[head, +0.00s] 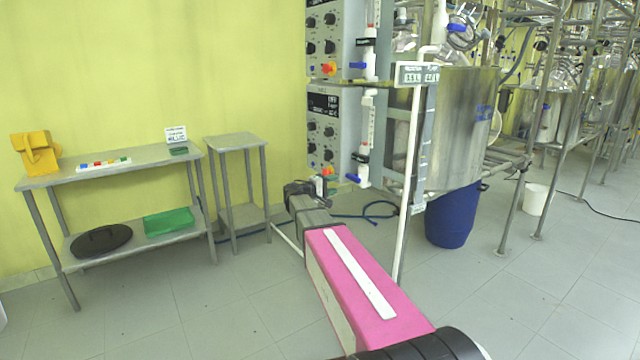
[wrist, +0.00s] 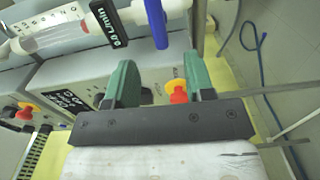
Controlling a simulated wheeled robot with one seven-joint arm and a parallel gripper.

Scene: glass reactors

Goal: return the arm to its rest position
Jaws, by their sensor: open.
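My arm reaches forward from the bottom of the head view, with its pink link in the middle. My gripper (head: 307,186) is at its far end, in front of the control panels and near the lower blue valve handle (head: 354,178). In the wrist view my gripper (wrist: 160,85) shows two green fingers, spread apart with nothing held between them. A red and yellow knob (wrist: 179,92) shows behind the gap, near the right finger. A blue handle (wrist: 156,24) stands above the gap; whether a finger touches anything is unclear.
Control panels (head: 322,130) and a white pipe (head: 408,180) stand close to my arm. A steel reactor vessel (head: 455,125) is on the right, with a blue barrel (head: 452,218) beneath. A small table (head: 232,141) and a longer bench (head: 100,165) stand left. The floor at front left is clear.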

